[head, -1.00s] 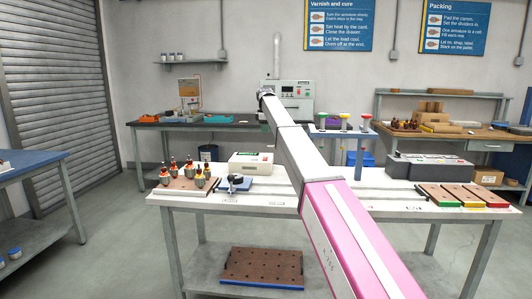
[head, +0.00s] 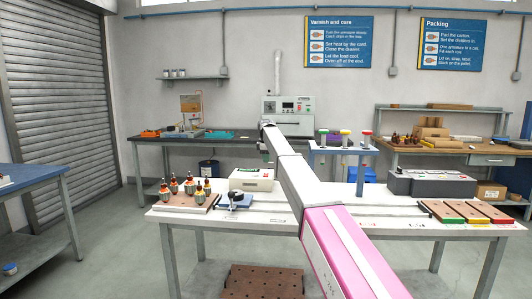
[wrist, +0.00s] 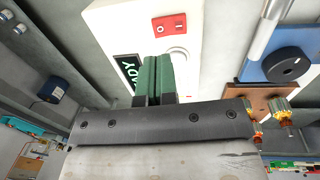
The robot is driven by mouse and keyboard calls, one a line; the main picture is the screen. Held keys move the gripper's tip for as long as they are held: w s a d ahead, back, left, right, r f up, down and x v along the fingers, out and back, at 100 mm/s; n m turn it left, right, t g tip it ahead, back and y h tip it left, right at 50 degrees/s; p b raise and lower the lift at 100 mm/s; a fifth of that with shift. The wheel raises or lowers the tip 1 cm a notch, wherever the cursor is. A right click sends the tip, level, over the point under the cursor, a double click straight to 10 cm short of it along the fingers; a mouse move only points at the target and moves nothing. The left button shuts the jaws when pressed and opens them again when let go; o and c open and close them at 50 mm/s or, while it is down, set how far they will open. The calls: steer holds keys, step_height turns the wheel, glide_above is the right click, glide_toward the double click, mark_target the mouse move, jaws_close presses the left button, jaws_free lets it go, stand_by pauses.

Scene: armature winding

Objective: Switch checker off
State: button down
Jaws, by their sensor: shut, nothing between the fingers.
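The checker (head: 251,180) is a cream box with a green display, standing on the white worktable. In the wrist view the checker (wrist: 112,22) shows a red switch (wrist: 168,25) with two white marks, and a dark display with green letters, partly hidden by my fingers. My gripper (wrist: 163,55) is shut and empty, its green fingers together over the checker's face, below the red switch in the picture. I cannot tell whether they touch it. In the head view my gripper (head: 265,158) points down just behind the checker's top.
A brown board (head: 184,197) with several armatures and a blue fixture (head: 236,201) with a black round part stand left of and in front of the checker. A grey box (head: 432,184) and coloured-edged trays (head: 466,212) are at the right.

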mark_target(266, 175)
steer(key=f, duration=0.6)
steer(key=shift+w+f, duration=0.25)
steer(key=shift+w, duration=0.15)
steer(key=shift+f, duration=0.25)
steer(key=shift+s, duration=0.1)
steer(key=shift+s+r, duration=0.25)
steer(key=shift+s, duration=0.4)
